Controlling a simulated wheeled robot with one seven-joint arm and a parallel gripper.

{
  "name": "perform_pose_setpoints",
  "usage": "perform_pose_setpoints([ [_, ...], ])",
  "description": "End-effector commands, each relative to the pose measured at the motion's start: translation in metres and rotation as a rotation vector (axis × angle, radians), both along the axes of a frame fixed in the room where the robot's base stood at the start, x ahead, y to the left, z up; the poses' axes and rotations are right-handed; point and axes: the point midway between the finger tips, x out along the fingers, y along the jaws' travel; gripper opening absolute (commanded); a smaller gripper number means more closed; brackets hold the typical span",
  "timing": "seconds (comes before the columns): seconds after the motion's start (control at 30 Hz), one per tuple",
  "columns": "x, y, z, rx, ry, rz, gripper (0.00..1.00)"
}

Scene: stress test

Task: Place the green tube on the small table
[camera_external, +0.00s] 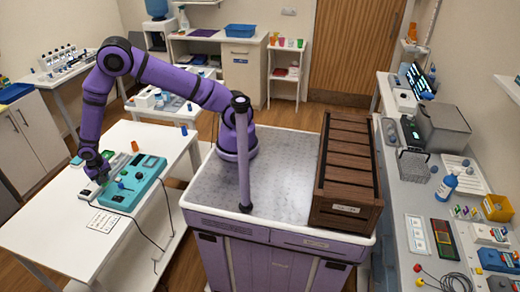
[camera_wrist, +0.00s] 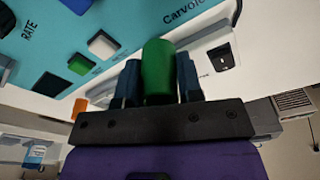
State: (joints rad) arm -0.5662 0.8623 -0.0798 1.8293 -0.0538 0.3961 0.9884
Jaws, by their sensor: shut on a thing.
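My gripper (camera_external: 99,177) is low at the left, beside a teal device on a white table (camera_external: 60,237). In the wrist view the gripper (camera_wrist: 158,85) is shut on a green tube (camera_wrist: 158,65), with a blue-grey finger on each side of it. The tube cannot be made out in the external view. A smaller white table (camera_external: 170,116) with several small things on it stands farther back; I cannot tell for sure which table is the small one.
The teal device (camera_external: 150,178) has knobs and cables. A white keypad (camera_external: 103,221) and an orange cup-like thing (camera_external: 135,146) are near it. A brown slatted crate (camera_external: 347,165) stands on my base. The white table's front left is clear.

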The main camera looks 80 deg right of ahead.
Motion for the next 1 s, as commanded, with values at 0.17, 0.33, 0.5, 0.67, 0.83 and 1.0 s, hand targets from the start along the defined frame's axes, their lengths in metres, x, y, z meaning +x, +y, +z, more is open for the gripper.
perform_pose_setpoints([
  [0.17, 0.009, -0.057, 0.004, 0.004, 0.005, 0.065, 0.11],
  [0.33, 0.013, -0.116, 0.008, 0.007, 0.004, 0.146, 0.11],
  [0.5, 0.009, -0.177, 0.014, 0.008, -0.002, 0.234, 0.11],
  [0.67, 0.0, -0.228, 0.018, 0.007, -0.01, 0.317, 0.11],
  [0.83, -0.011, -0.264, 0.022, 0.002, -0.017, 0.383, 0.11],
  [1.0, -0.016, -0.28, 0.024, -0.001, -0.022, 0.418, 0.11],
])
